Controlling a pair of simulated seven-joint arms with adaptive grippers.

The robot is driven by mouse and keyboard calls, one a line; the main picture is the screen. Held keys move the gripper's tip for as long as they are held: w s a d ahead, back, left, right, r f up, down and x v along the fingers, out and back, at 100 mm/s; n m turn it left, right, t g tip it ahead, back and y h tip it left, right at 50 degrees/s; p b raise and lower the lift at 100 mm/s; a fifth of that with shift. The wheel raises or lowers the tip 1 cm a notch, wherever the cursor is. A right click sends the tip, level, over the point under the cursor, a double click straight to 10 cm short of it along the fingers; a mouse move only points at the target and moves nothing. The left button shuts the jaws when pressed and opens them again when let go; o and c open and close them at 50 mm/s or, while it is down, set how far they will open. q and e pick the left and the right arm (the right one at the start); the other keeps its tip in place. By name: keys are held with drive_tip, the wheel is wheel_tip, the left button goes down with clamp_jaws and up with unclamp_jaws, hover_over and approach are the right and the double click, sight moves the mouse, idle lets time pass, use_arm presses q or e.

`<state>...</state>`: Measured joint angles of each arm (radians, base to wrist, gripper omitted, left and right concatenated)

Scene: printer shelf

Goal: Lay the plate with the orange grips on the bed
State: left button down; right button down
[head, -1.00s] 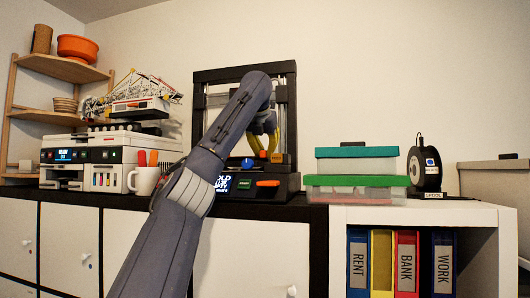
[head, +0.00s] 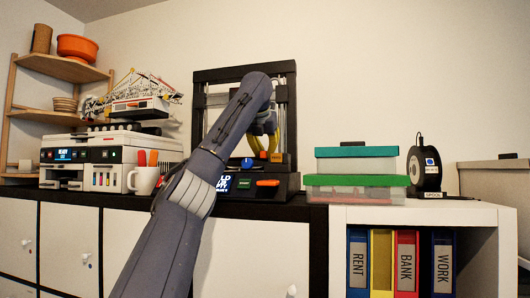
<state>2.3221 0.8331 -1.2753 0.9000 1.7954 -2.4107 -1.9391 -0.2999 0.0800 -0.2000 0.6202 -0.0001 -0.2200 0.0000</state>
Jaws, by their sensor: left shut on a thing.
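The gripper is shut on the plate, of which only a small orange part (head: 263,155) shows at the fingertips. The rest of the plate and most of the bed are hidden behind my arm or too small to tell apart. Whether the plate touches the bed cannot be told. My right gripper is not in view.
A white mug (head: 144,181) with orange-handled tools stands left of the printer, before a white office printer (head: 105,150). Lidded boxes (head: 357,166) and a black spool (head: 424,172) stand to the right.

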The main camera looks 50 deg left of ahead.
use_arm(q)
drive_tip(key=shift+f, duration=0.2)
drive_tip(key=c, duration=1.3)
unclamp_jaws()
drive_tip(key=v, duration=1.2)
